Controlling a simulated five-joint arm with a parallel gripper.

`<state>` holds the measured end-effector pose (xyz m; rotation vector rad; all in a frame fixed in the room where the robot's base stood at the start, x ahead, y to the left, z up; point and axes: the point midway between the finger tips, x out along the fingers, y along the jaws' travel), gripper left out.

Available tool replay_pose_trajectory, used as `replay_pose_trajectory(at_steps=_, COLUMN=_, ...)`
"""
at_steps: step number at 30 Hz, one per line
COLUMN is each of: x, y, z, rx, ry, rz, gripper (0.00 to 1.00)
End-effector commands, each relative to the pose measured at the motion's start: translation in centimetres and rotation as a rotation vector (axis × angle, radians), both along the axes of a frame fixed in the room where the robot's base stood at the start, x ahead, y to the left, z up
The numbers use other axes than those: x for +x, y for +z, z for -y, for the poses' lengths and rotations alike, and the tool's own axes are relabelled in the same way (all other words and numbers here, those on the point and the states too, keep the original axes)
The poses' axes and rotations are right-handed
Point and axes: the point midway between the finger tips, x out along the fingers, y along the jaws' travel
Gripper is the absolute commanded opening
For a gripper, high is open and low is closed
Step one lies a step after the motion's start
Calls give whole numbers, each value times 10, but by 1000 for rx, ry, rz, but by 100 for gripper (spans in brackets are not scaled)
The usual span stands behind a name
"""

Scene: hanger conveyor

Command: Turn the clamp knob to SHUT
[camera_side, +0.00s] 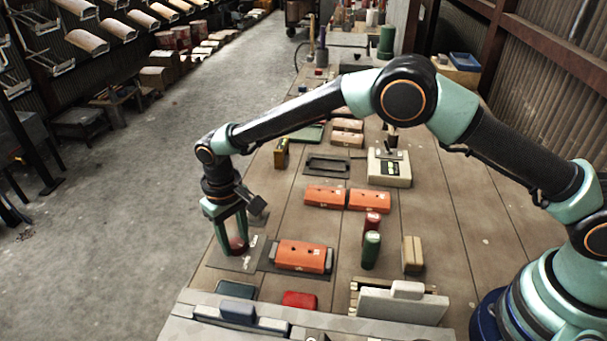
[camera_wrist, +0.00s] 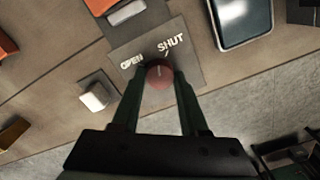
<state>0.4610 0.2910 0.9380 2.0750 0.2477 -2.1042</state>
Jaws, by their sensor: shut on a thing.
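The red clamp knob (camera_wrist: 159,74) sits on a grey plate (camera_wrist: 190,61) lettered OPEN and SHUT in white. My gripper (camera_wrist: 158,78) is shut on the knob, with one dark green finger on each side. In the side view my gripper (camera_side: 231,246) reaches down at the left edge of the table, and the knob (camera_side: 237,244) shows between the fingers. To its right an orange block (camera_side: 301,255) lies in the dark clamp (camera_side: 329,260).
A dark blue box (camera_side: 236,289) and a red block (camera_side: 300,300) lie in front. A green cylinder (camera_side: 371,251), a red one (camera_side: 372,222) and a tan block (camera_side: 412,254) stand to the right. Two orange blocks (camera_side: 325,196) lie behind. Bare table separates them.

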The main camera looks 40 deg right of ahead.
Motion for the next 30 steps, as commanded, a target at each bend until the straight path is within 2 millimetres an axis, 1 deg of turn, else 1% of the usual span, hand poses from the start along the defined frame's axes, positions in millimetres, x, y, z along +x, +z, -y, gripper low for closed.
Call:
replay_pose_trajectory(at_steps=1, x=-4, y=-1, z=-3, rx=-5, ry=-29, rz=-8, gripper=0)
replay_pose_trajectory(at_steps=6, x=-4, y=-2, z=-3, rx=-12, ry=-151, rz=-12, gripper=0)
replay_pose_trajectory(at_steps=15, x=-4, y=-2, z=-3, rx=-18, ry=-283, rz=-14, gripper=0)
replay_pose_trajectory(at_steps=30, x=-4, y=-2, z=-3, rx=-18, ry=-318, rz=-13, gripper=0)
